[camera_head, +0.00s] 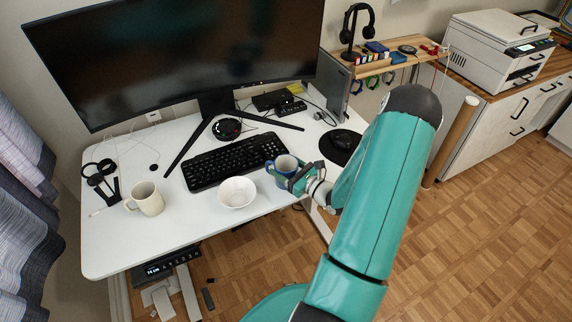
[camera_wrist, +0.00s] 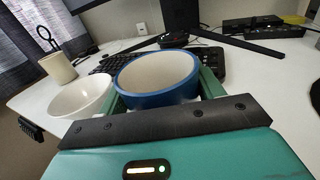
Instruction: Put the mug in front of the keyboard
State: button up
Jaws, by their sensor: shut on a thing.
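A blue mug (camera_head: 281,177) with a pale inside is at the right end of the black keyboard (camera_head: 235,162), near the desk's front right edge. My gripper (camera_head: 290,180) is shut on this blue mug. In the wrist view the mug's blue rim (camera_wrist: 160,99) sits between my green fingers (camera_wrist: 165,105). I cannot tell whether its base touches the desk. A cream mug (camera_head: 149,201) with its handle to the left stands apart at the desk's left. It also shows in the wrist view (camera_wrist: 57,69).
A white bowl (camera_head: 237,195) stands in front of the keyboard, just left of the blue mug. A black mouse (camera_head: 341,140) on a dark pad lies to the right. The monitor stand's legs (camera_head: 187,146) spread behind the keyboard. The white desk (camera_head: 115,245) is clear at its front left.

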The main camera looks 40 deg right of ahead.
jog(key=shift+w, duration=0.15)
jog(key=shift+a, duration=0.15)
jog(key=shift+f, duration=0.1)
jog(key=o, duration=1.2)
